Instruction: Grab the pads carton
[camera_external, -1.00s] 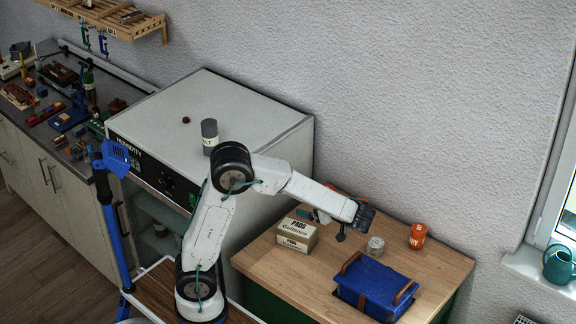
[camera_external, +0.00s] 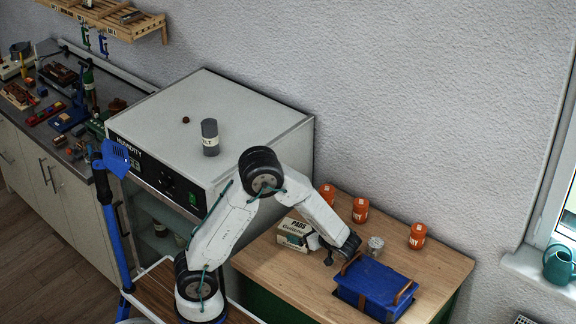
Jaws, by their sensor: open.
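The pads carton (camera_external: 292,234), a cream box with dark lettering and a dark green panel on top, stands at the left part of the wooden tabletop (camera_external: 281,280). My gripper (camera_external: 323,249) is open and low over the table, just right of the carton. A dark finger points down beside the carton's right side, and a pale part lies close to its right end. The arm hides part of the carton's right side. I cannot tell whether the gripper touches the carton.
A blue crate (camera_external: 364,288) with brown handles stands right of the gripper. A small grey tin (camera_external: 375,246) is close behind it. Orange jars (camera_external: 360,210) stand at the back, another (camera_external: 417,236) farther right. The white humidity cabinet (camera_external: 270,121) rises on the left.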

